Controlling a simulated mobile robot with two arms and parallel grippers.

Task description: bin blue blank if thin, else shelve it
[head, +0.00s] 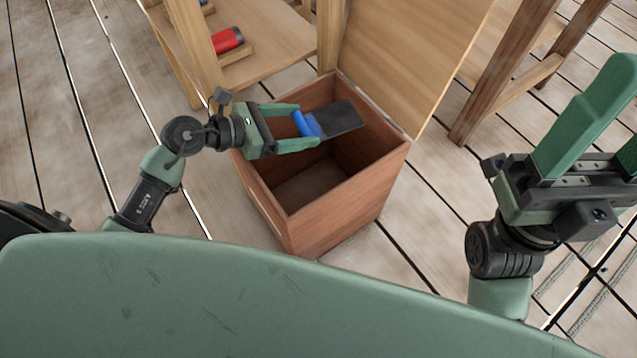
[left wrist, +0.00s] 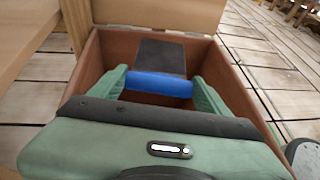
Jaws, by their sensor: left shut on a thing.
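My left gripper (head: 308,128) is shut on the blue blank (head: 305,123), a short blue cylinder lying across between the two green fingers. It also shows in the left wrist view (left wrist: 158,84). A flat dark plate (head: 340,119) extends from the blue part, away from my gripper, and looks joined to it. The held thing is above the open mouth of a reddish-brown wooden bin (head: 345,222); the bin floor below looks empty. My right gripper (head: 606,120) is at the right edge, empty, its fingers apart and partly cut off.
The bin's pale wooden lid (head: 412,55) stands open at its back. A wooden shelf (head: 272,38) at the upper left holds a red cylinder (head: 228,40) with a dark end. A wooden trestle leg (head: 500,75) stands right of the lid. Plank floor is clear around the bin's front.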

